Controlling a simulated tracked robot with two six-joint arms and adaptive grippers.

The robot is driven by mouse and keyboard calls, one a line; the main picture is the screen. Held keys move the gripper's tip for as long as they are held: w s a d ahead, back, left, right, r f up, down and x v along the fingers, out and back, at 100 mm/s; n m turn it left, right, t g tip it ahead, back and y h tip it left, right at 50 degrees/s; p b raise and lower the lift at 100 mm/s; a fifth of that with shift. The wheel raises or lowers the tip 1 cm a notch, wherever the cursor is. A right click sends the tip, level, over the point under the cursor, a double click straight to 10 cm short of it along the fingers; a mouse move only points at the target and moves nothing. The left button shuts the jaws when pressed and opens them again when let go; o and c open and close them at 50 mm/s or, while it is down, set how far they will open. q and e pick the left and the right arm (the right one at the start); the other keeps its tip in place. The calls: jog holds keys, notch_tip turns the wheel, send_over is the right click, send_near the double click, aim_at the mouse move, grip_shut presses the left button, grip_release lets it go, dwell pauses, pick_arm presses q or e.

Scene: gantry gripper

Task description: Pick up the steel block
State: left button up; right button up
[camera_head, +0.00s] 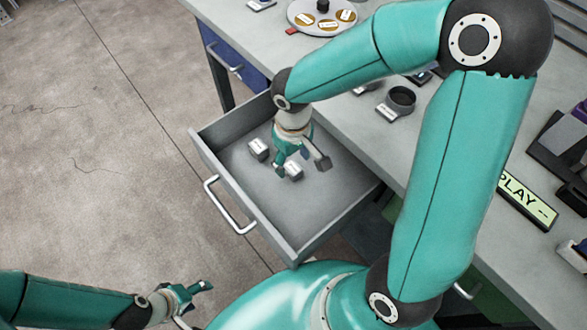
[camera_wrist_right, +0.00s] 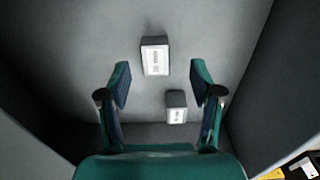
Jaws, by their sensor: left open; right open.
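Two small grey blocks with white labels lie apart on the floor of the open drawer, one to the left (camera_head: 258,149) and one nearer my right gripper (camera_head: 292,170). I cannot read the labels, so I cannot tell which is the steel block. My right gripper (camera_head: 302,164) points down into the drawer with fingers spread and holds nothing. In the right wrist view, one block (camera_wrist_right: 155,57) lies just beyond the fingertips (camera_wrist_right: 162,82), and the other block (camera_wrist_right: 176,107) shows between the fingers, below them. My left gripper (camera_head: 190,297) is open and empty outside the drawer, at lower left.
The grey drawer (camera_head: 231,208) has raised walls around the right gripper and a handle (camera_head: 228,205) in front. The workbench (camera_head: 345,118) above holds a round tray (camera_head: 322,28), a dark cup on a labelled base (camera_head: 401,99) and a display sign (camera_head: 527,199). The floor at left is clear.

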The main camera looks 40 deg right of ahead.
aim_at(294, 168)
jog(key=f, duration=0.4)
jog(key=shift+w+d+f+b, duration=0.2)
jog(key=shift+d+f+b, duration=0.1)
jog(key=shift+b, duration=0.1)
grip_shut()
